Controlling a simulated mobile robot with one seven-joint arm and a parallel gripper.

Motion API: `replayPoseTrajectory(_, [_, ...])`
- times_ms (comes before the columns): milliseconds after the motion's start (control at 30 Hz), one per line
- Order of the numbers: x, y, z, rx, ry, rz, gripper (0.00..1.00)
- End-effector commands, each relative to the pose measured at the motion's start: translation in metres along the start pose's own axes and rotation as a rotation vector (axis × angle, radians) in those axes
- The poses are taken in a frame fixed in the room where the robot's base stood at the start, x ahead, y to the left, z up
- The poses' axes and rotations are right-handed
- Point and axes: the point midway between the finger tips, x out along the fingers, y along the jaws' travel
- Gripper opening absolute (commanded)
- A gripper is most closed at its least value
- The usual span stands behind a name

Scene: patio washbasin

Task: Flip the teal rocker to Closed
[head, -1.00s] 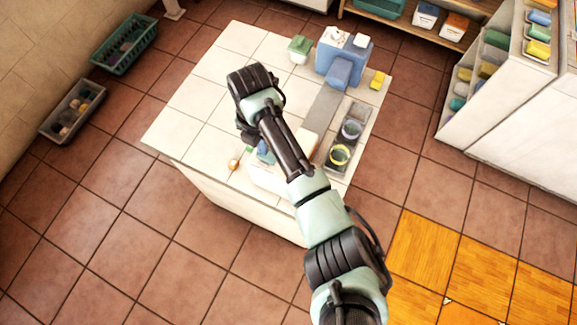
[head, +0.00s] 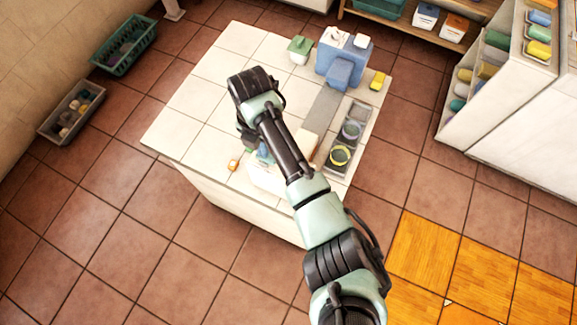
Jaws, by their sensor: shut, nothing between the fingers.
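My arm reaches from the bottom right of the head view over the white tiled counter (head: 205,95) and bends at its far end. The part below the bend hangs down behind the forearm. My gripper's fingers cannot be made out; they are hidden by the arm. A small patch of teal-blue (head: 264,155) shows beside the forearm, near the counter's front. I cannot tell if it is the teal rocker or part of my arm. No rocker or Closed marking can be read.
A small orange thing (head: 234,165) sits by the counter's front edge. A blue dispenser-like unit (head: 336,62), a green-lidded container (head: 300,47) and a yellow block (head: 378,80) stand at the back. A grey tray (head: 354,113) holds round bowls. The counter's left is clear.

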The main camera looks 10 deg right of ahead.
Motion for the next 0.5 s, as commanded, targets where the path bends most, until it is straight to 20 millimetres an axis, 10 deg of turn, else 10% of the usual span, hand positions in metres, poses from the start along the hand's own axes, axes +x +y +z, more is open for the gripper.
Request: replayPoseTrajectory(500, [-0.046, 0.0, 0.0, -0.001, -0.001, 0.001, 0.0])
